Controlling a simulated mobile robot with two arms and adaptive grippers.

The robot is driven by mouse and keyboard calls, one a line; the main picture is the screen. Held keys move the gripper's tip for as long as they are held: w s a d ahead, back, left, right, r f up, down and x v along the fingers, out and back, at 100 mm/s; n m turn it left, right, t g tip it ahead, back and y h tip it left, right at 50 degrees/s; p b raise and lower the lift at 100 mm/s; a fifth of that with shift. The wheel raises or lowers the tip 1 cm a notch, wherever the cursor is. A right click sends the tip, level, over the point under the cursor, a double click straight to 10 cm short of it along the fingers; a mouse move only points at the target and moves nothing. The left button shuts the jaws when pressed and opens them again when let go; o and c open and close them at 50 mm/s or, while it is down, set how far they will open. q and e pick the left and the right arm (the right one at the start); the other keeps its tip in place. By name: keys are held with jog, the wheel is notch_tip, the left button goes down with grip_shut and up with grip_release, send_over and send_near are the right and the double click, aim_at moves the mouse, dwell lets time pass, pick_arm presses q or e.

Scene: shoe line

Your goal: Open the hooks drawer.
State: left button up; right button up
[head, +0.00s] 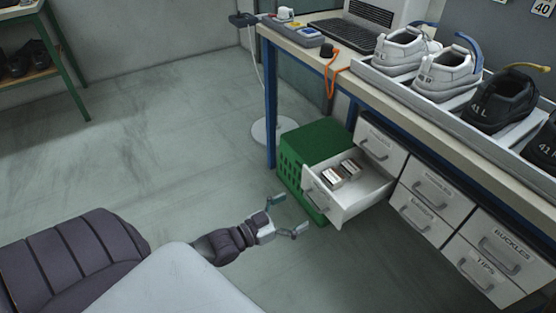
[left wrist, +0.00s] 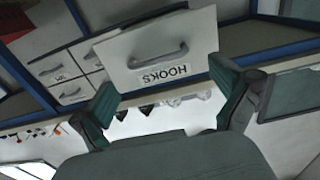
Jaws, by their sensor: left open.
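The hooks drawer (head: 348,208) stands pulled out from the lower left of the drawer unit under the bench, with small boxes (head: 342,174) inside. Its front, upside down in the left wrist view, carries the word HOOKS (left wrist: 160,74) and a grey bar handle (left wrist: 158,55). My left gripper (head: 288,216) is open and empty, just in front of the drawer and apart from its handle. In the left wrist view its two green-padded fingers spread to either side below the handle. My right gripper is not in view.
Closed drawers (head: 431,188) fill the unit to the right. A green crate (head: 316,141) stands on the floor close beside the open drawer. Shoes (head: 447,73) sit in a tray on the bench above. The floor (head: 170,130) left of the bench is clear.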

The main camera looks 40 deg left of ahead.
pick_arm(q)
jog(key=v, duration=0.6)
jog(key=shift+d, duration=0.1)
dwell(0.3)
